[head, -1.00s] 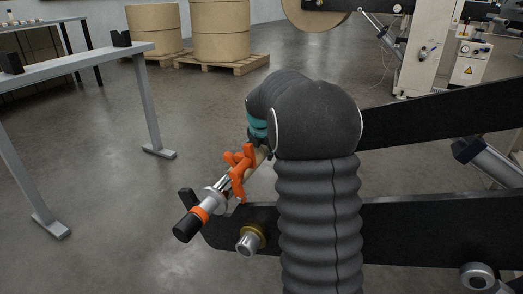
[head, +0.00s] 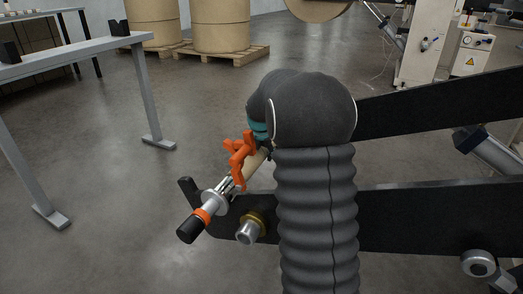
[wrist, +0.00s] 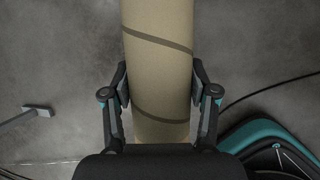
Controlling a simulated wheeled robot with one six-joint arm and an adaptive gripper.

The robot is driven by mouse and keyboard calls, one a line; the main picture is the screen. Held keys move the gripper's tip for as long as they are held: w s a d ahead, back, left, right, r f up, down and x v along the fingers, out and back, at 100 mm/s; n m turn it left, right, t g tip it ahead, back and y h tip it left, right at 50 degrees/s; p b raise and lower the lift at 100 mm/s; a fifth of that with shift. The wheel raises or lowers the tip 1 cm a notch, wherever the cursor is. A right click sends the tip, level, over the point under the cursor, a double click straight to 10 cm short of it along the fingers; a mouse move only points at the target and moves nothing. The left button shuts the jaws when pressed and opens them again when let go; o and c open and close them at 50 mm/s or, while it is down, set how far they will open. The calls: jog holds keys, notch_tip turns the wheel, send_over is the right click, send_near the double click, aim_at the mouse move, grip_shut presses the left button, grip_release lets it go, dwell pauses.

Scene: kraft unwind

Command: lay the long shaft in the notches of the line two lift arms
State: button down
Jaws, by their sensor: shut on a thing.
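The long shaft (head: 212,203) shows its near end in the head view, with a black tip, an orange ring and a silver collar. A tan cardboard core (head: 258,160) is around it further back. The near dark lift arm (head: 400,215) has an upturned horn at its left end, and the shaft crosses beside that horn at the notch. Whether it rests in the notch I cannot tell. The far lift arm (head: 450,110) has its end hidden behind my arm. In the wrist view my gripper (wrist: 160,85) is shut on the core (wrist: 158,35), one finger on each side.
An orange pronged part (head: 240,158) sits beside the core. A grey bench (head: 75,60) with black V-blocks stands at the left. Large kraft rolls (head: 220,25) on pallets and a white machine cabinet (head: 420,45) are behind. The floor between is clear.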

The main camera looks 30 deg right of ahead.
jog(key=shift+r, duration=0.15)
jog(key=shift+c, duration=1.2)
grip_release()
jog(key=shift+f, duration=0.25)
jog(key=v, duration=1.2)
jog(key=shift+r, duration=0.2)
